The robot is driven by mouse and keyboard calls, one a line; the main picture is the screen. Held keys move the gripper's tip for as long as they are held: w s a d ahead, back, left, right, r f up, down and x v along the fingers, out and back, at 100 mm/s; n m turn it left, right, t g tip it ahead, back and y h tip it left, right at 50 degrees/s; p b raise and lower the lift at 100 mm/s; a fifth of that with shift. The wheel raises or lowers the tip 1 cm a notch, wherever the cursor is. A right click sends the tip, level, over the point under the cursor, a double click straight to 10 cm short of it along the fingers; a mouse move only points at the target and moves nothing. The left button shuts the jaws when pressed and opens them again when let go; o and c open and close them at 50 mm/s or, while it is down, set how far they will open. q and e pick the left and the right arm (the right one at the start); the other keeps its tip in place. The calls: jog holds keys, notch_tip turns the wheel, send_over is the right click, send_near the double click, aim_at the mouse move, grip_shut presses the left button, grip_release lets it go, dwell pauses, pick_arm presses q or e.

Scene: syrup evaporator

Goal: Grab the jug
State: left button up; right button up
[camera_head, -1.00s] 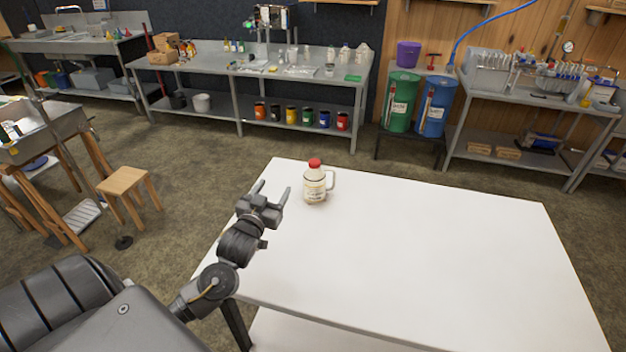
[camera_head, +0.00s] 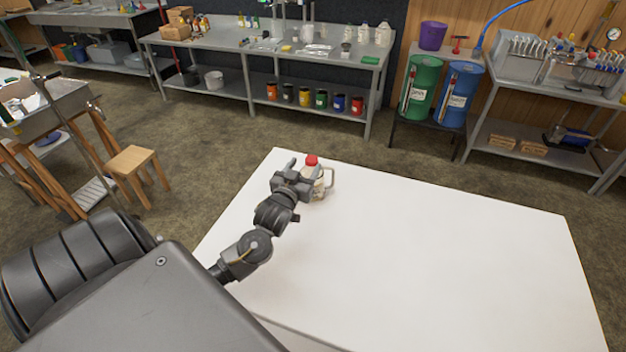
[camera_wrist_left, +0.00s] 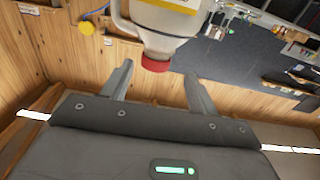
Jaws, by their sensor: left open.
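The jug (camera_head: 321,186) is a small cream-coloured bottle with a red cap and a side handle. It stands upright near the far left corner of the white table (camera_head: 420,240). My left gripper (camera_head: 303,170) is at the jug's left side in the head view and hides part of its body. In the left wrist view the jug (camera_wrist_left: 172,22) appears upside down, its red cap seen between the tips of the two spread fingers (camera_wrist_left: 158,70). The gripper is open with nothing held. I cannot tell whether a finger touches the jug. My right gripper is not in view.
The rest of the white table is bare. A wooden stool (camera_head: 133,162) stands on the floor to the left. A metal bench (camera_head: 215,48) with bottles and cans, green (camera_head: 422,85) and blue (camera_head: 458,92) barrels, and another bench stand beyond the table.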

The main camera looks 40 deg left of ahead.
aim_at(314, 156)
pick_arm(q)
jog(key=shift+w+a+f, duration=0.1)
jog(key=shift+w+a, duration=0.05)
jog(key=shift+w, duration=0.5)
jog(key=shift+w+r, duration=0.2)
jog(key=p+x, duration=0.1)
jog(key=x, duration=0.2)
jog(key=shift+w+f+p, duration=0.1)
jog(key=shift+w+p, duration=0.25)
jog(key=shift+w, duration=0.1)
jog(key=shift+w+a+f, duration=0.1)
jog(key=shift+w, duration=0.35)
grip_shut()
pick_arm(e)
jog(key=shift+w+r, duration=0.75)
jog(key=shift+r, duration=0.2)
